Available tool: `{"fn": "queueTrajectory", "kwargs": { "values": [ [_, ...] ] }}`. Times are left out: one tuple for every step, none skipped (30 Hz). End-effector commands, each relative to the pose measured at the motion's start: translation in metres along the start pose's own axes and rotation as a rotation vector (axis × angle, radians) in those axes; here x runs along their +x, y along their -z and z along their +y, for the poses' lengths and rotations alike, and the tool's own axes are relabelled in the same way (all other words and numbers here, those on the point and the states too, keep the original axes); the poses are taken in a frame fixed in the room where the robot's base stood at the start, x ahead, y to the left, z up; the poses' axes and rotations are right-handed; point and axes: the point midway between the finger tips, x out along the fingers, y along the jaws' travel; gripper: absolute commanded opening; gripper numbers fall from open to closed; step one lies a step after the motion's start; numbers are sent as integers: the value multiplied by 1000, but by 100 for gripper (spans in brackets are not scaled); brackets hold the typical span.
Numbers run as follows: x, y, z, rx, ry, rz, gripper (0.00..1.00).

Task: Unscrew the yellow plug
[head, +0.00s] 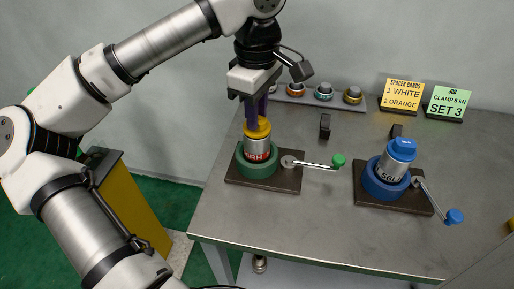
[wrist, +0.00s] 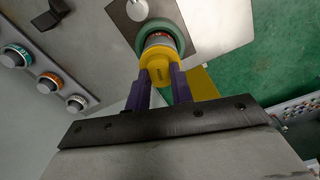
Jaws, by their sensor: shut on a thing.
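The yellow plug (head: 257,128) sits on top of a silver pipe (head: 257,147) with a red label. The pipe stands upright in the green vise (head: 257,165) on a dark base plate. My gripper (head: 257,119) comes down from above with its purple fingers on the plug. In the wrist view the plug (wrist: 158,66) lies between the two fingers (wrist: 159,84), one on each side, and they are shut on it. The plug's lower edge meets the pipe (wrist: 160,40); its thread is hidden.
A blue vise (head: 386,184) holds a pipe with a blue plug (head: 401,149) on the right. The green-knobbed handle (head: 338,160) sticks out right of the green vise. A rack (head: 340,98) with several ringed parts and two signs (head: 401,95) stand behind. The table's front middle is clear.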

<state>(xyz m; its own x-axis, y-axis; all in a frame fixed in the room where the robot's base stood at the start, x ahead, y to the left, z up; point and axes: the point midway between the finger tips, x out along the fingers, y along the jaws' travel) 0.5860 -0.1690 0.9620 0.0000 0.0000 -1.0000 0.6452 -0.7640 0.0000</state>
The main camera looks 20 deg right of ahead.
Motion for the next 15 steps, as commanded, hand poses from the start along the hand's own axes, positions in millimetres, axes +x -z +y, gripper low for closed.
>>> {"fn": "queueTrajectory", "kwargs": {
  "values": [
    [2,1,0,-69,0,4,0],
    [2,1,0,-115,0,3,0],
    [0,0,0,-100,0,0,17],
    [0,0,0,-98,0,-1,13],
    [0,0,0,-97,0,-1,9],
    [0,0,0,-97,0,-1,4],
    [0,0,0,-96,0,0,0],
    [0,0,0,-96,0,0,0],
    [0,0,0,-95,0,0,0],
    [0,0,0,-95,0,0,0],
    [0,0,0,-95,0,0,0],
    [0,0,0,-95,0,0,0],
    [-1,0,0,-94,0,0,0],
    [-1,0,0,-94,0,0,0],
    [-2,0,0,-94,0,0,0]
  ]
}}
